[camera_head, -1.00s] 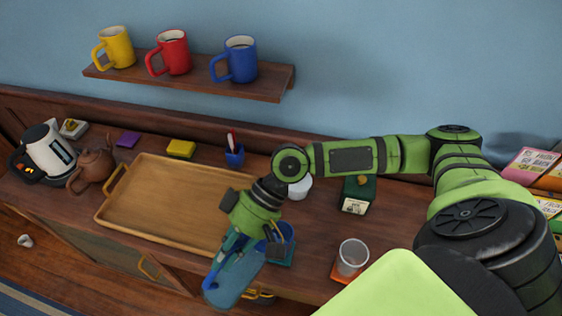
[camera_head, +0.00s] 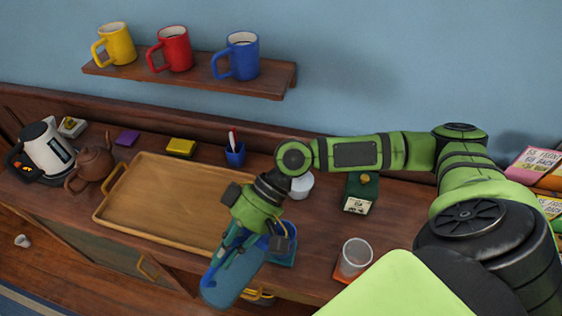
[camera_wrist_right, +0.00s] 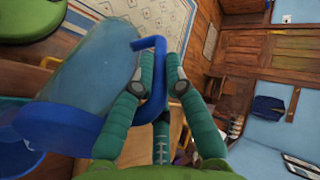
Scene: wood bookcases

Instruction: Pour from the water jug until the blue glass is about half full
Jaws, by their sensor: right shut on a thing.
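The water jug (camera_head: 234,283) is translucent blue, tilted well over, and hangs just off the counter's front edge. In the right wrist view its clear body (camera_wrist_right: 95,65) shows with a blue rim and a blue handle. My right gripper (camera_head: 237,240) is shut on that handle; its fingers (camera_wrist_right: 155,85) are around it in the wrist view. The blue glass (camera_head: 284,236) stands on a teal coaster, partly hidden by my gripper. Part of it shows at the left of the wrist view (camera_wrist_right: 15,140), beside the jug's rim. Its water level and any stream are hidden. My left gripper is out of view.
A clear glass (camera_head: 355,257) stands on an orange coaster to the right. A wooden tray (camera_head: 130,228) fills the counter's middle. A brown teapot (camera_head: 92,166) and white kettle (camera_head: 46,150) stand at the left. Mugs sit on the wall shelf (camera_head: 190,80).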

